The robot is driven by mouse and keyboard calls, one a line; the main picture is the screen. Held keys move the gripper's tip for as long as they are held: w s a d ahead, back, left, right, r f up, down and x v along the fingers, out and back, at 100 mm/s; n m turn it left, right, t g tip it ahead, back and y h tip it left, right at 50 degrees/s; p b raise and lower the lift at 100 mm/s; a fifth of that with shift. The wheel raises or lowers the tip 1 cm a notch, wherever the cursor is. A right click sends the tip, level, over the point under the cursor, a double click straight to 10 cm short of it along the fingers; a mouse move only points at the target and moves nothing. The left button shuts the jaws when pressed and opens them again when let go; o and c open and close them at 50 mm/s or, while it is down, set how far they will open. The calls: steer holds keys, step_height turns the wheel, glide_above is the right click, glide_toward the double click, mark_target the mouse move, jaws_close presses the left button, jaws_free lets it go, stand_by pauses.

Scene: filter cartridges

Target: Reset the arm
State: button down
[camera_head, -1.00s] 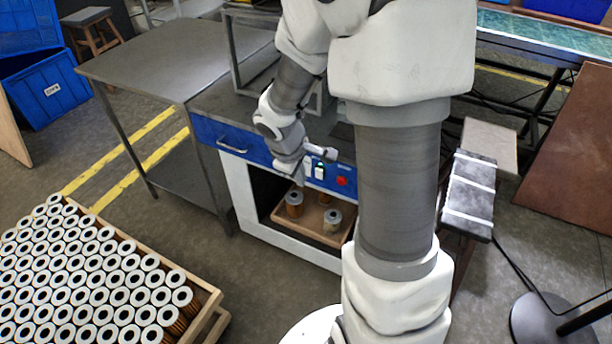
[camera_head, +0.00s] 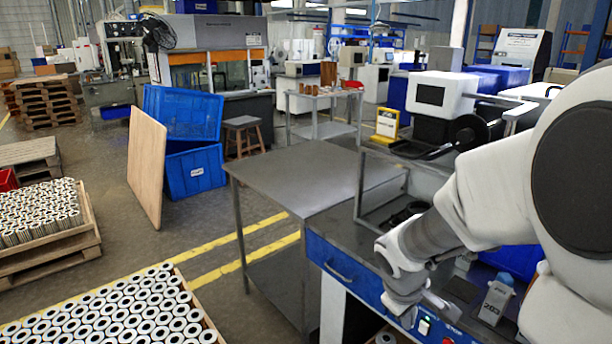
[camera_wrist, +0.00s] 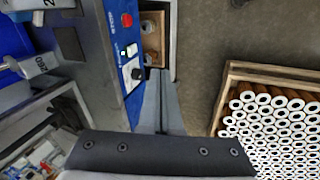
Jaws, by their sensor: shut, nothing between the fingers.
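My gripper (camera_wrist: 159,75) is in the wrist view, its two grey fingers together with nothing between them. Its tips are near the front of the blue-panelled workbench (camera_wrist: 122,50), which has a red button (camera_wrist: 127,20) and a dark knob. Below, a filter cartridge (camera_head: 385,339) shows at the bottom edge. The wrist view shows part of a brown tray (camera_wrist: 153,43) with cartridges in the bench's opening.
A grey table (camera_head: 300,176) adjoins the bench on the left. A crate full of cartridges (camera_head: 110,312) stands on the floor at lower left; it also shows in the wrist view (camera_wrist: 275,115). Blue bins (camera_head: 193,170) and a stool stand behind. Open floor lies between crate and table.

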steer(key=s+a+r+m+t+y, duration=0.2)
steer(key=s+a+r+m, duration=0.15)
steer(key=s+r, duration=0.35)
steer(key=s+a+r+m+t+y, duration=0.1)
steer(key=s+a+r+m, duration=0.25)
steer(key=s+r, duration=0.45)
step_height(320, 180, up, 12)
steer(key=p, duration=1.2)
steer(key=shift+a+r+n, duration=0.15)
steer(key=shift+a+n, duration=0.05)
steer(key=shift+n, duration=0.2)
